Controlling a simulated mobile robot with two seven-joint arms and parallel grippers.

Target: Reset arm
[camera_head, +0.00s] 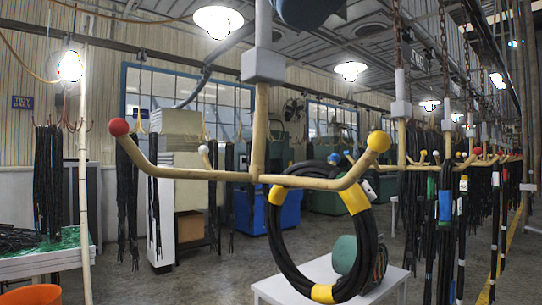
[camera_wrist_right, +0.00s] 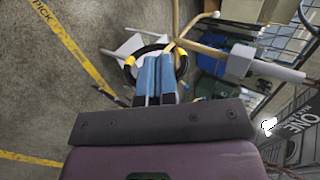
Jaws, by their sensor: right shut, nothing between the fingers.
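A black coiled hose (camera_head: 283,250) with yellow bands hangs on the right arm of a wooden hanger (camera_head: 205,174), which has a red ball at its left end and a yellow ball at its right end. The hose also shows in the right wrist view (camera_wrist_right: 128,64), partly hidden behind the fingers. My right gripper (camera_wrist_right: 157,62) shows there with its two blue fingers together and nothing between them; it is apart from the hose. My left gripper is in neither view.
A white table (camera_head: 325,270) stands below the hose. More hangers with dark hoses (camera_head: 446,200) line the right side. A green-topped table (camera_head: 55,255) and an orange bin (camera_head: 30,295) are at left. Yellow lines (camera_wrist_right: 75,50) mark the floor.

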